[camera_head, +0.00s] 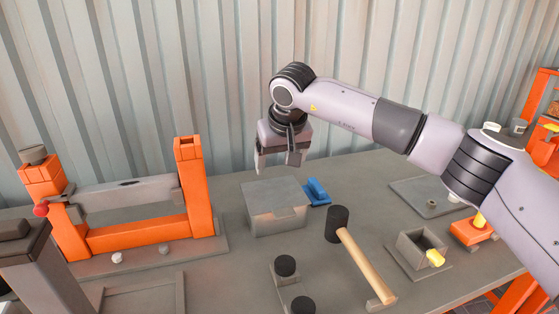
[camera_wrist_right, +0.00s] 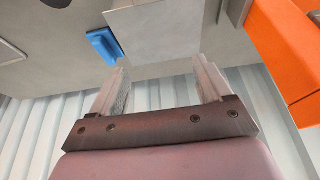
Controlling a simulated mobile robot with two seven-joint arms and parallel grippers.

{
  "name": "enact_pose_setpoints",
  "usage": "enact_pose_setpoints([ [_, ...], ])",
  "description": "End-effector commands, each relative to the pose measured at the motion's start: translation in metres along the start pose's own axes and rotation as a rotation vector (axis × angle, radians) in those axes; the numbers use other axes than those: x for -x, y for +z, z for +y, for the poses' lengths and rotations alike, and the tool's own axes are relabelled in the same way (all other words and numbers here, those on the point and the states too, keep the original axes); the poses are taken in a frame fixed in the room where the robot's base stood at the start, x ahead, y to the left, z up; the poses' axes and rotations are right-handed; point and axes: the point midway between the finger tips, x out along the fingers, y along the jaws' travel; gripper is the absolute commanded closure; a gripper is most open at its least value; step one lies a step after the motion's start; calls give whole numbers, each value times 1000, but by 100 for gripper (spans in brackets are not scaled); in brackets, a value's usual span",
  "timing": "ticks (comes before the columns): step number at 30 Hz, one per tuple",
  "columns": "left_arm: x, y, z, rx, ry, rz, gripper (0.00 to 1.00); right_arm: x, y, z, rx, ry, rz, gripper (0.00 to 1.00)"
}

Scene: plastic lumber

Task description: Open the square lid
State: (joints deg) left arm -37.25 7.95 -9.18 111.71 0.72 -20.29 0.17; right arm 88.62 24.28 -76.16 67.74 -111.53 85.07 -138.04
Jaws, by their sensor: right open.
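A grey box with a square lid (camera_head: 273,194) stands on the table near the middle in the head view, and the lid lies shut on it. In the right wrist view the box's lid (camera_wrist_right: 158,28) shows at the top, beyond the fingers. My right gripper (camera_head: 280,163) is open and empty, pointing down above the far side of the box, apart from the lid. Its two fingers also show in the right wrist view (camera_wrist_right: 160,85) with nothing between them. My left gripper is not clearly in view; a dark grey part stands at the lower left edge.
A blue piece (camera_head: 317,192) lies right beside the box. An orange frame (camera_head: 137,238) stands left. A hammer (camera_head: 357,252) and black round knobs (camera_head: 285,265) are in front. A small open grey box (camera_head: 417,252) stands right. A corrugated wall (camera_head: 200,80) rises behind.

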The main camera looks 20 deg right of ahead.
Motion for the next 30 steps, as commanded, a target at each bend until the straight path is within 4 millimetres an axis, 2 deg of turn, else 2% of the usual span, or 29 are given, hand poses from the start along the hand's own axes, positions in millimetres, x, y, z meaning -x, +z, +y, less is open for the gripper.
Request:
enact_pose_setpoints([
  [9,-5,6,0,0,0,1,66,48,-1,0,-1,0,6,21],
  [13,-5,7,0,0,-1,1,66,62,-1,0,-1,0,4,21],
  [17,-5,7,0,-1,-1,1,66,68,-1,1,-1,1,3,21],
  [30,-5,6,-1,-1,-2,1,66,68,-1,1,-1,0,2,21],
])
